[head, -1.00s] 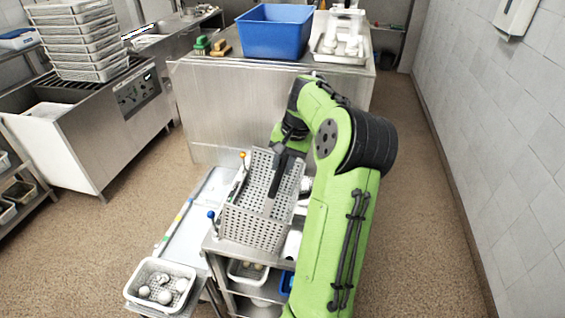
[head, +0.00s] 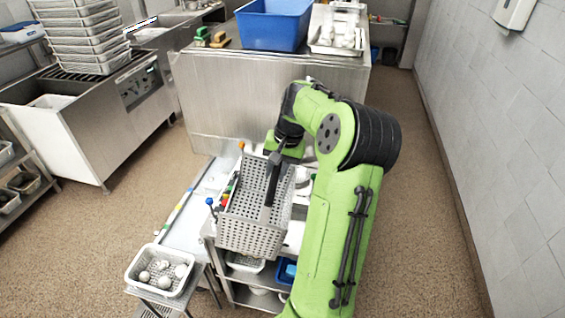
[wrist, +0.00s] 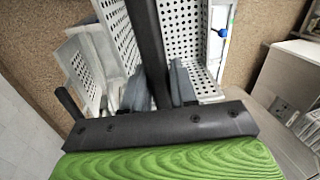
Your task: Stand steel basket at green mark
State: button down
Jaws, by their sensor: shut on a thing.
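The steel basket (head: 250,238), a perforated grey box, is in the middle of the head view, above a small steel stand. My gripper (head: 272,178) is shut on it from above, seemingly at a bar or wall across its middle. In the wrist view the perforated walls (wrist: 185,35) show on both sides of the dark gripper parts. Small coloured patches (head: 225,200), including green, red and yellow, show along the basket's left side; I cannot tell which is the green mark. The basket's underside is hidden, so I cannot tell whether it touches the stand.
An orange knob (head: 241,146) and a blue knob (head: 209,201) stand left of the basket. A white basket with pale round things (head: 136,286) is at lower left. White items crowd the basket's right side. A steel counter (head: 265,95) with a blue tub (head: 272,28) stands behind.

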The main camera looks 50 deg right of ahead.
jog(key=w+a+f+n, duration=0.3)
jog(key=a+f, duration=0.4)
jog(key=a, duration=0.3)
jog(key=w+a+f+n+g+y, duration=0.1)
jog(key=a+f+n, duration=0.4)
jog(key=a, duration=0.6)
jog(key=w+a+f+n+g, duration=0.1)
jog(key=w+a+f+n, duration=0.3)
jog(key=a+f, duration=0.5)
jog(key=shift+w+a+f, duration=0.2)
jog(key=shift+w+a, duration=0.1)
jog(key=shift+a, duration=0.75)
jog(key=shift+y, duration=0.3)
